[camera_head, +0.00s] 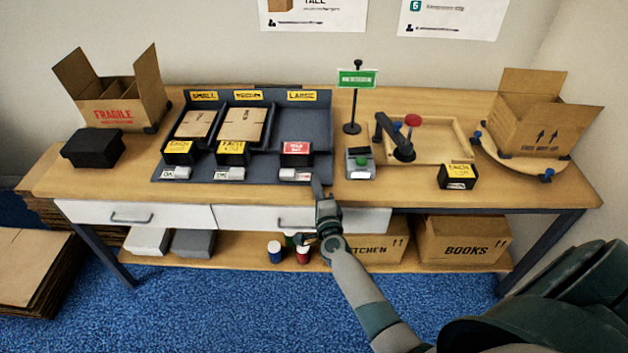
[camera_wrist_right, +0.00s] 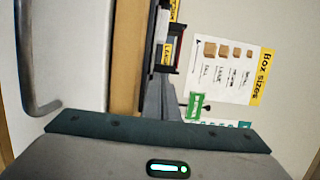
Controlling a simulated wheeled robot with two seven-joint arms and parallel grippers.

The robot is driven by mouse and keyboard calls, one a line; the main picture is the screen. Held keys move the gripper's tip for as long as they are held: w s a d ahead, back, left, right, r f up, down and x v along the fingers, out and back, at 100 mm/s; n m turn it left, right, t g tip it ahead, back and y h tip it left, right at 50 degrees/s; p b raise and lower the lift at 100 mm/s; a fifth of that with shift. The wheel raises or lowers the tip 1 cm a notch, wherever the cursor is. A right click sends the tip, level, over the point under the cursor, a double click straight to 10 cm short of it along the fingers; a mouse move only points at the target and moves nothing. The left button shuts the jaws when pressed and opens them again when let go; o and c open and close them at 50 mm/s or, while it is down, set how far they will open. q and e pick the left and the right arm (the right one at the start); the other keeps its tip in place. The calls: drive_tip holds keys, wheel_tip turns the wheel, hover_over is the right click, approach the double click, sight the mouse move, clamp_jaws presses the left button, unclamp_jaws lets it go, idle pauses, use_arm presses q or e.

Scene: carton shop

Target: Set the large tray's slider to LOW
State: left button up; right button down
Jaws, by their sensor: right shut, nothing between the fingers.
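The large tray (camera_head: 314,128) is the right-hand bay of the dark sorter on the bench, under a yellow LARGE label, and looks empty. My left gripper is out of view.
Small and medium bays hold flat cartons (camera_head: 243,122). A stand with a green sign (camera_head: 357,79) and a green-button device (camera_head: 360,163) stand right of the sorter. A wooden board with a dark lever (camera_head: 395,137) lies further right. White drawers (camera_head: 262,216) are below the bench top.

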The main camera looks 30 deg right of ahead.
drive_tip(key=v, duration=0.7)
drive_tip(key=shift+s, duration=0.4)
drive_tip(key=shift+a, duration=0.2)
